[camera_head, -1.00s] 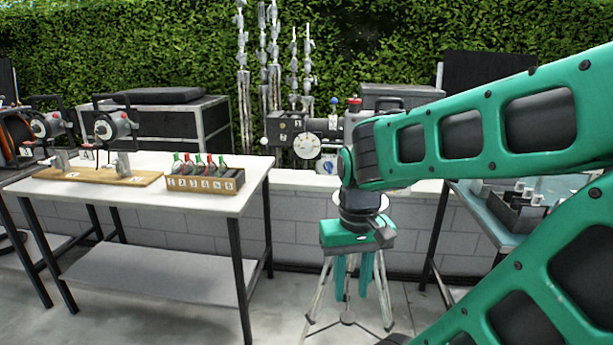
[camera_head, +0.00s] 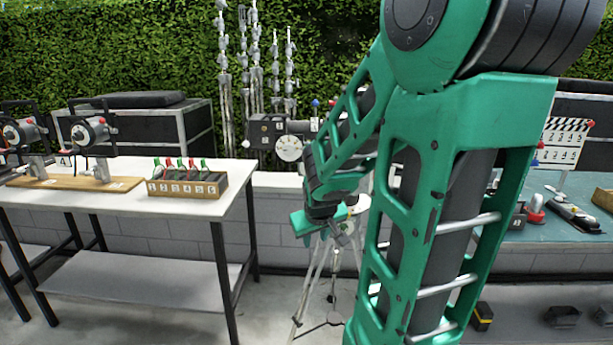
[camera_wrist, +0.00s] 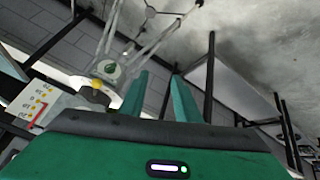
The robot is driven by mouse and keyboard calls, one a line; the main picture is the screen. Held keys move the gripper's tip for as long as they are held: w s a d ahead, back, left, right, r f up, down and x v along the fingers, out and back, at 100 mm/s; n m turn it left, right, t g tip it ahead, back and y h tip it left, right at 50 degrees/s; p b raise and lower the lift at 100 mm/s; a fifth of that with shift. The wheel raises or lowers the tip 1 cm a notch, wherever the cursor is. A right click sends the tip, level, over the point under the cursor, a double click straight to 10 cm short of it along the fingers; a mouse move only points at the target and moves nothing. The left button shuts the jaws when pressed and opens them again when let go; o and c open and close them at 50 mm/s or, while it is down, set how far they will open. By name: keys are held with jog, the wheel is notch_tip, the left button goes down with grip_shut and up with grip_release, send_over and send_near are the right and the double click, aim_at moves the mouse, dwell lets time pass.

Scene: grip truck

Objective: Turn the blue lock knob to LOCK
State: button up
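A camera head (camera_head: 268,131) with a white dial (camera_head: 289,149) stands behind my arm. A small blue ball-topped knob (camera_head: 316,103) shows above it, beside a red one (camera_head: 332,103). I cannot tell whether this is the lock knob. The area right of the dial is hidden by my arm, and no LOCK marking is readable. My gripper (camera_wrist: 160,78) is open and empty, its two teal fingers apart. In the wrist view, a round plate with a green knob (camera_wrist: 110,68) and a yellow knob (camera_wrist: 97,85) lies left of the fingers, apart from them.
A white table (camera_head: 120,210) on the left bears a numbered rack (camera_head: 188,190) and mounted devices. A tripod (camera_head: 312,285) stands below my gripper. A blue-topped table (camera_head: 550,228) with tools and a clapperboard (camera_head: 565,140) is on the right. A low wall runs behind.

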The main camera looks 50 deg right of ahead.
jog(key=w+d+r+n+t+h, duration=0.1)
jog(key=w+d+n+t+h, duration=0.3)
jog(key=w+d+t, duration=0.65)
jog(key=w+d+r+t+h, duration=0.2)
jog(key=w+d+r+h, duration=0.2)
jog(key=w+d+r, duration=0.2)
jog(key=w+d, duration=0.2)
jog(key=w, duration=0.1)
jog(key=shift+r+m+h, duration=0.3)
jog(key=shift+h, duration=0.1)
jog(key=shift+c, duration=0.6)
